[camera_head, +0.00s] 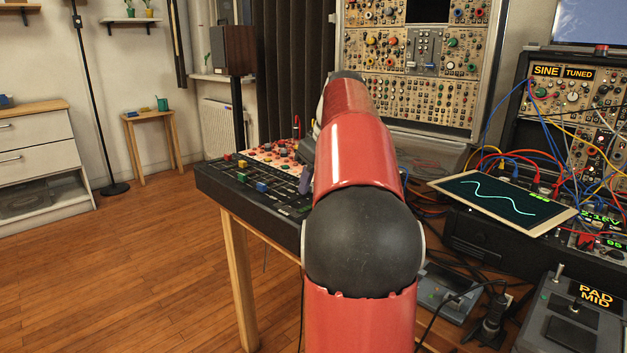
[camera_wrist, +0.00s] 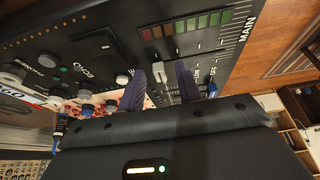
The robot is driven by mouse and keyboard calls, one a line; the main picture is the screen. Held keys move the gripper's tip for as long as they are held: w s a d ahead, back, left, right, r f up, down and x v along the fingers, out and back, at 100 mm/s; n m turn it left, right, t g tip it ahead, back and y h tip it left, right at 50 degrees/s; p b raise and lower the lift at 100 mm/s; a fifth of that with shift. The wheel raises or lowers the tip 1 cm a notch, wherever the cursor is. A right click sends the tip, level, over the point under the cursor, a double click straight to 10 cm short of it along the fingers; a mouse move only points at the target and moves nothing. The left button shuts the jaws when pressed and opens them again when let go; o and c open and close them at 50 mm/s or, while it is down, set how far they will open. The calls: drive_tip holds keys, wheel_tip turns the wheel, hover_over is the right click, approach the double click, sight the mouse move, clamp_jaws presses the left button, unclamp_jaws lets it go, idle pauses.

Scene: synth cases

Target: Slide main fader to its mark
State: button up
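The black mixing console (camera_head: 222,181) stands on a wooden table, and its panel also shows in the wrist view (camera_wrist: 75,45), with the printed word MAIN (camera_wrist: 247,29). A pale fader cap (camera_wrist: 157,72) beside the level meter, probably the main fader, sits between my gripper's two dark purple fingers (camera_wrist: 161,88). The fingers are apart, with a gap around the cap; I cannot tell whether either touches it. White tick marks lie beside the slot; which one is the mark is unclear. In the head view my arm hides most of the gripper.
The level meter (camera_wrist: 187,27) has green to red segments. A blue cap (camera_wrist: 212,90) is just right of the right finger. Knobs (camera_wrist: 86,110) crowd the left. A tablet (camera_head: 505,203), cables and synth racks (camera_head: 410,75) stand right and behind. The floor at left is clear.

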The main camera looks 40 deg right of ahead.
sight(280, 204)
clamp_jaws()
drive_tip(key=a, duration=0.2)
drive_tip(key=a+b, duration=0.1)
drive_tip(key=a, duration=0.5)
drive_tip(key=shift+s+b, duration=0.3)
drive_tip(key=shift+b, duration=0.1)
unclamp_jaws()
drive_tip(key=shift+r, duration=0.1)
drive_tip(key=p+v, duration=0.1)
drive_tip(key=v, duration=0.6)
drive_tip(key=shift+r+p, duration=0.3)
drive_tip(key=shift+r, duration=0.05)
